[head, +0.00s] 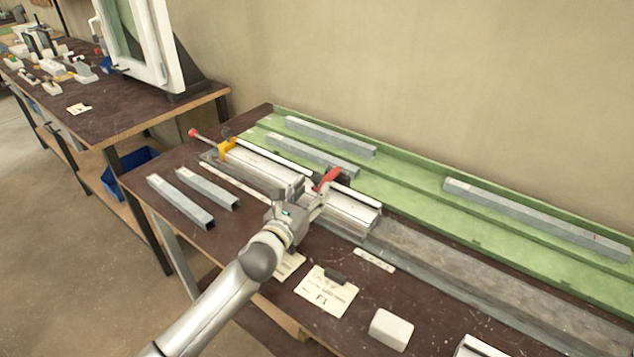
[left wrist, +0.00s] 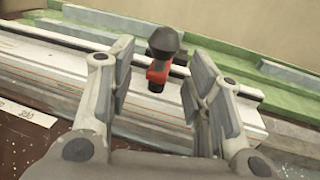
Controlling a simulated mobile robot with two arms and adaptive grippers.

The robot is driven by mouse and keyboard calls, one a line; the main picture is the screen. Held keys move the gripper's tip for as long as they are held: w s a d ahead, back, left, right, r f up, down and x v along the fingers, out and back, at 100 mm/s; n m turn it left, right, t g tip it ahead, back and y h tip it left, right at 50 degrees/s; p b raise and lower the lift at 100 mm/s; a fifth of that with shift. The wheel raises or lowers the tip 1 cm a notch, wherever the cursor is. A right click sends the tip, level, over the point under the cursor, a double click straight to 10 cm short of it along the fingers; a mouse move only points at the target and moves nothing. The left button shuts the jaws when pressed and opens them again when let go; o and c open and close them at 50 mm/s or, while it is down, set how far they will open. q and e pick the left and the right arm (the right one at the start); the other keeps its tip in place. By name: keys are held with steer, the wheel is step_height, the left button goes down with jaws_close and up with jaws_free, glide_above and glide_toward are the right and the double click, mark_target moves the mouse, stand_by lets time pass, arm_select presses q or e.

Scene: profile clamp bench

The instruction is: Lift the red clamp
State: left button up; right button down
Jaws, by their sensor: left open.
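The red clamp (head: 328,179) is a red lever on the metal profile fixture (head: 262,172) on the bench. In the left wrist view the clamp (left wrist: 158,74) has a rounded black end and stands between the fingers in the picture, apart from both. My left gripper (head: 312,198) is open and empty, just in front of the clamp on its near side. In the left wrist view my left gripper (left wrist: 161,68) shows a clear gap between its two fingers. Part of the clamp's base is hidden. My right gripper is not in view.
A green tray (head: 420,205) with several grey bars runs along the wall behind the fixture. Two loose bars (head: 180,201) lie at left. Paper cards (head: 318,292) and a white block (head: 390,329) lie in front. Another bench (head: 110,125) stands at the left.

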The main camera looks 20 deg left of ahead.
mark_target(315, 185)
arm_select(q)
steer(key=shift+w+d, duration=0.15)
steer(key=shift+w, duration=0.75)
steer(key=shift+w+d, duration=0.1)
steer(key=shift+w, duration=0.75)
steer(key=shift+c, duration=1.6)
jaws_close()
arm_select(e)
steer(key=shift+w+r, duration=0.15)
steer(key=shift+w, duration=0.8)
